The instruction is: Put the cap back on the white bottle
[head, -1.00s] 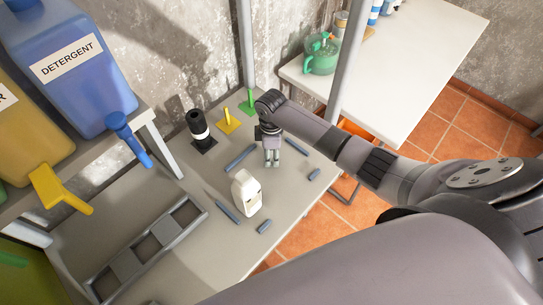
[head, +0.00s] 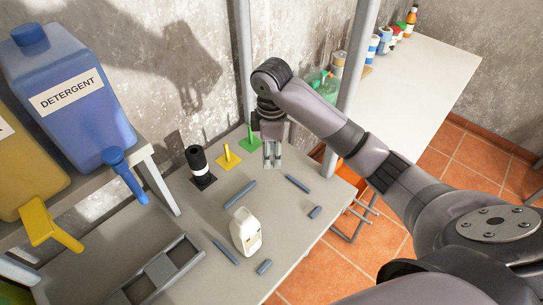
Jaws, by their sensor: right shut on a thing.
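The white bottle (head: 246,232) stands upright on the grey table, with a label on its side and no cap seen on its neck. My right gripper (head: 272,160) points down, above and behind the bottle and apart from it. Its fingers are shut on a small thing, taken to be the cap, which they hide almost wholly. My left gripper is not in view.
Short grey bars lie around the bottle on the table (head: 200,228). A black bottle (head: 199,163), yellow funnel (head: 229,158) and green funnel (head: 251,141) stand behind. A grey rack (head: 155,275) lies at left; blue detergent jug (head: 70,95) on the shelf.

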